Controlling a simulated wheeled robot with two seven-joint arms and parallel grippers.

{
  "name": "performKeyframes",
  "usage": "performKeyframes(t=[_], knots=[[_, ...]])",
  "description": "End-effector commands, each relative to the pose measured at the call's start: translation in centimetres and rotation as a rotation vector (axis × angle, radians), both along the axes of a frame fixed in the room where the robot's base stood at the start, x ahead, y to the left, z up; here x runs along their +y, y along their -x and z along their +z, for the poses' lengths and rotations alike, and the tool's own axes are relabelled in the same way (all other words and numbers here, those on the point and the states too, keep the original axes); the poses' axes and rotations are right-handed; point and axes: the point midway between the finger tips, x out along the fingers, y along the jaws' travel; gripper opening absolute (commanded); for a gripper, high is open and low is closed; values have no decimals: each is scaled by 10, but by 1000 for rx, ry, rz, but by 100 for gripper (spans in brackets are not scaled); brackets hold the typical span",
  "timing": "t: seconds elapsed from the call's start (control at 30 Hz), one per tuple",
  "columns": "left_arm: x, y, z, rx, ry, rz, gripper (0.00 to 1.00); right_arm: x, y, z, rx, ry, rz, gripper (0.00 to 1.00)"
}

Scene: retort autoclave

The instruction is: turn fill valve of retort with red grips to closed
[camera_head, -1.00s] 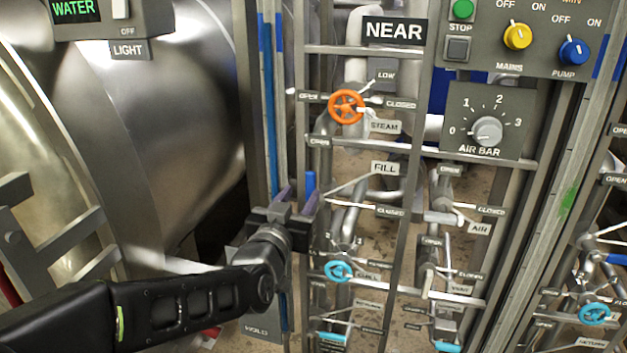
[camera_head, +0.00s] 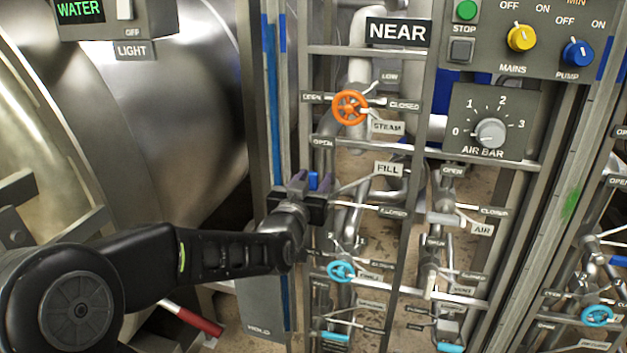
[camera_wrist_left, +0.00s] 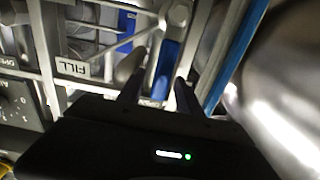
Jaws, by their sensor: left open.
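The FILL label (camera_head: 388,169) sits on the NEAR panel, with an OPEN plate (camera_head: 322,142) above left and a CLOSED plate (camera_head: 393,211) below right. The blue handle (camera_head: 313,180) of the fill valve stands upright near the OPEN plate; most of it is hidden by my gripper in the head view. My left gripper (camera_head: 311,184) is open around this handle. In the left wrist view the blue handle (camera_wrist_left: 166,68) shows between the two spread fingers (camera_wrist_left: 160,88); contact cannot be told. A red grip (camera_head: 199,319) shows low at the left, below my arm.
The orange STEAM handwheel (camera_head: 350,107) is just above, and a light-blue handwheel (camera_head: 341,271) is below. Frame rails and pipes crowd the panel. The steel retort shell (camera_head: 190,100) stands to the left. The control box with the AIR BAR dial (camera_head: 490,132) is at right.

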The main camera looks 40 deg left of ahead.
Motion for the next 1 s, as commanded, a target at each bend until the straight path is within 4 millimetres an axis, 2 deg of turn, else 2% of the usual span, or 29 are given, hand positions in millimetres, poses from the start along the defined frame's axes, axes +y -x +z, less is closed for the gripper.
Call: performKeyframes(t=[0.07,0.53,1.0], knots=[[0,0,0,0,0,0,39,0,0,0,0,0,0,80],[0,0,0,0,0,0,1,0,0,0,0,0,0,80],[0,0,0,1,0,0,0,0,0,0,0,0,0,80]])
